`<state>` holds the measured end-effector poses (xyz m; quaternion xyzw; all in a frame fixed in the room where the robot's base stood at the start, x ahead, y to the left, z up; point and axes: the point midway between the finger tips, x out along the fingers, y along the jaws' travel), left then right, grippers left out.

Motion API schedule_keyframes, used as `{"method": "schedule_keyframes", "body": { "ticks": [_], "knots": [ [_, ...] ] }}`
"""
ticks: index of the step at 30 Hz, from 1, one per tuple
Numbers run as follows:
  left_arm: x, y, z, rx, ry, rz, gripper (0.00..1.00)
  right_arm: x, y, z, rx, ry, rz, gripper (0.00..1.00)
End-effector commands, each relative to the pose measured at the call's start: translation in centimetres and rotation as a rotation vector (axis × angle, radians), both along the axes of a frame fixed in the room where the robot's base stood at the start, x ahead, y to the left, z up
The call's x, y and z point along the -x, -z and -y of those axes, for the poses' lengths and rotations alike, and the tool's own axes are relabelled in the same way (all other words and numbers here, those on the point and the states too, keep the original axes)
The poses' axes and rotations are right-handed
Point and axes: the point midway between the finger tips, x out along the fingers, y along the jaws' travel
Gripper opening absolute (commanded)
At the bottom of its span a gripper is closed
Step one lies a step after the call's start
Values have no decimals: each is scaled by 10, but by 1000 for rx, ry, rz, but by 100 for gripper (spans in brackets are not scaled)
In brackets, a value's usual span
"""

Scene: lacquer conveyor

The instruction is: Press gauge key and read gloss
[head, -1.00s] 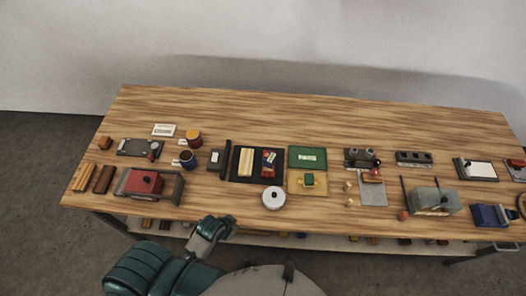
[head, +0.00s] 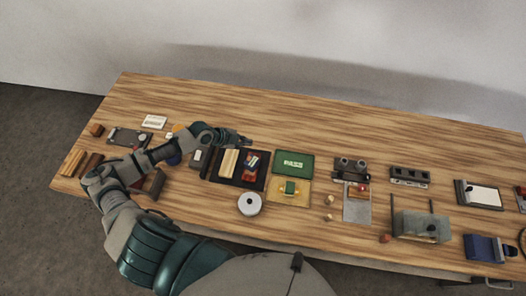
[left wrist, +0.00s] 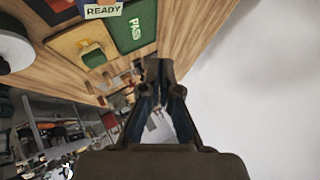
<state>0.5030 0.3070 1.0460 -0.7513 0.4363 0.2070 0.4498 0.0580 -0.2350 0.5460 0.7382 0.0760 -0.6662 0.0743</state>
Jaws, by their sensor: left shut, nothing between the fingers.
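A small blue device with a pale screen, which looks like the gauge (head: 252,160), lies on a red panel (head: 249,174) on the black mat (head: 226,179). A pale READY display (left wrist: 103,10) shows at the top of the left wrist view. The gauge key cannot be made out. My left gripper (head: 247,141) is shut and empty, at the mat's back edge beyond the gauge; contact cannot be told. Its closed fingers (left wrist: 160,68) also show in the left wrist view. A green panel (head: 293,172) reads PASS. My right gripper is out of view.
A pale wooden strip (head: 228,163) lies beside the red panel. A yellow board (head: 289,199) with a green block and a round white pot (head: 249,204) are near the front. My left arm covers things at left. The back of the table is clear.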

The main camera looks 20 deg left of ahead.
Motion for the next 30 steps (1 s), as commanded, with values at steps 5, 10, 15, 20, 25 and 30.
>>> {"method": "schedule_keyframes", "body": {
  "ticks": [5,10,15,20,25,30],
  "knots": [
    [3,-2,-2,-1,1,3,0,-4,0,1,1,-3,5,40],
    [0,0,-4,1,-1,1,0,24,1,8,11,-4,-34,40],
    [-2,3,-2,1,0,-1,0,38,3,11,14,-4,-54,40],
    [-1,13,0,-1,1,-2,0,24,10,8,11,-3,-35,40],
    [0,33,4,-5,1,-1,0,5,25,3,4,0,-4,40],
    [0,60,3,-4,1,-2,0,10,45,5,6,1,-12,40]
  ]
}}
